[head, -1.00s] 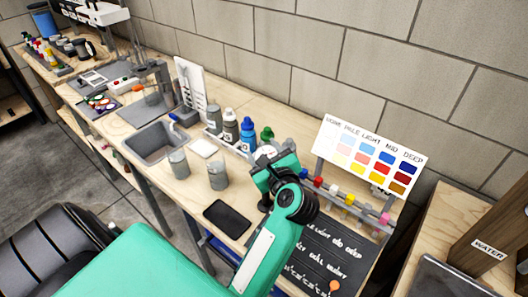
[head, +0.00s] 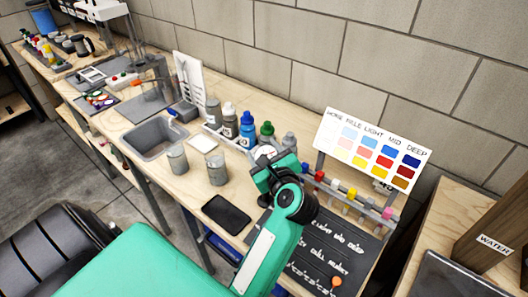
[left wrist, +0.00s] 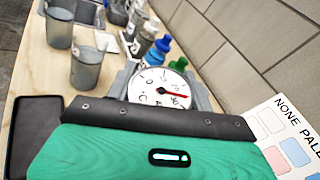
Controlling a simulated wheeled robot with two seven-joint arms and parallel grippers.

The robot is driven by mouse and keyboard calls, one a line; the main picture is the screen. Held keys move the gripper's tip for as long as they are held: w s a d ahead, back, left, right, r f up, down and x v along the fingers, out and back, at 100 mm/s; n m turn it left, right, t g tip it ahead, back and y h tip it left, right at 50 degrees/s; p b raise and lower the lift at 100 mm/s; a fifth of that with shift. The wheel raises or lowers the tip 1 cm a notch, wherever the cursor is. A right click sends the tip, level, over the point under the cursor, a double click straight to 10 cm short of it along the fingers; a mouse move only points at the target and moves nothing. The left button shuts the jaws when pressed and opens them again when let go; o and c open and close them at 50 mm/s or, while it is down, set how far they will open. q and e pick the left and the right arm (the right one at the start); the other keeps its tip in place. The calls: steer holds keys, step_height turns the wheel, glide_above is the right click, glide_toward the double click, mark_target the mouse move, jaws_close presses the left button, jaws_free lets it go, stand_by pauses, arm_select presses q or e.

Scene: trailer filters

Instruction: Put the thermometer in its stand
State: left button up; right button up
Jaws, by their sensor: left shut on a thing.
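My left gripper (head: 268,166) is shut on the thermometer, with a round white dial (left wrist: 160,88) and red needle facing the left wrist camera. Grey jaws flank the dial. In the head view the white dial (head: 264,152) shows just beyond my green wrist, above the bench. The wrist hides the thermometer's lower part and my fingertips. I cannot clearly pick out its stand in either view. My right gripper is not in view.
A black pad (head: 226,214), grey cups (head: 217,169) and several bottles (head: 247,130) stand near the gripper. A colour chart (head: 374,150) rises behind a row of coloured-capped vials (head: 351,193). A lettered black mat (head: 310,250) lies in front, and a grey sink (head: 155,138) is further left.

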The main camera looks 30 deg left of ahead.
arm_select(q)
steer(key=shift+f+b, duration=0.35)
steer(key=shift+f, duration=0.1)
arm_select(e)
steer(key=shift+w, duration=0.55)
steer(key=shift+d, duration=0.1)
arm_select(q)
steer(key=o, duration=1.1)
steer(key=shift+o, duration=0.2)
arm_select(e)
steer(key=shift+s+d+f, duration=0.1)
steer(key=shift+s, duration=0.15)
